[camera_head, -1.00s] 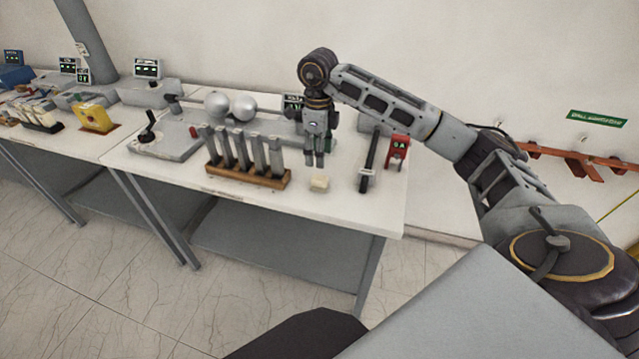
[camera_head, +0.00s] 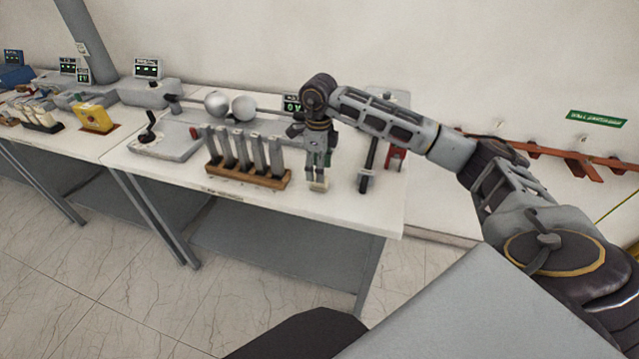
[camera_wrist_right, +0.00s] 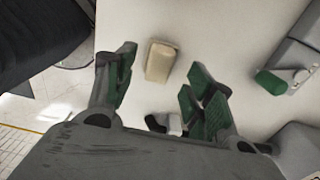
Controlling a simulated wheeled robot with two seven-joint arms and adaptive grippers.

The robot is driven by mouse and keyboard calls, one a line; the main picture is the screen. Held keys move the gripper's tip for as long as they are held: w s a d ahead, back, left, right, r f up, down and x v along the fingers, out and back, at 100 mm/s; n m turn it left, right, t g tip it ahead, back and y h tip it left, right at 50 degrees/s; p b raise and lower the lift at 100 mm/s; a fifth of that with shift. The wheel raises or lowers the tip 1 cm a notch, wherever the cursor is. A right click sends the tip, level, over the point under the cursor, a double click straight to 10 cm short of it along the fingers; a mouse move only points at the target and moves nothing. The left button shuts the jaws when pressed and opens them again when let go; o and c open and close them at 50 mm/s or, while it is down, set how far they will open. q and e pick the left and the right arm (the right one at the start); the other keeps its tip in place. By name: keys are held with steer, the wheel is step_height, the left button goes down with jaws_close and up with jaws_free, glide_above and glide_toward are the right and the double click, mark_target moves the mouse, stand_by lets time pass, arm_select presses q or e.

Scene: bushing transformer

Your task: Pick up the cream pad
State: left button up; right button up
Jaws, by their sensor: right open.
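The cream pad is a small block on the white table (camera_head: 345,215); in the right wrist view the cream pad (camera_wrist_right: 161,62) lies a little beyond the fingertips and between their lines. In the head view the cream pad (camera_head: 319,186) shows just under my right gripper (camera_head: 318,180), which points down over it. In the right wrist view my right gripper (camera_wrist_right: 160,85) is open, with green-padded fingers apart and nothing held between them. My left gripper is not in either view.
A wooden rack (camera_head: 248,174) with several upright grey bars stands just left of the gripper. A black-handled tool (camera_head: 368,165) and a red device (camera_head: 396,158) stand to the right. Two silver spheres (camera_head: 230,105) are behind. The table's front strip is clear.

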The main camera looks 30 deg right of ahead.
steer(key=shift+f, duration=2.2)
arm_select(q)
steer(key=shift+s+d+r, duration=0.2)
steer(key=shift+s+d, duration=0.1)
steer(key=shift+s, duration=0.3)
arm_select(e)
steer(key=shift+s, duration=0.1)
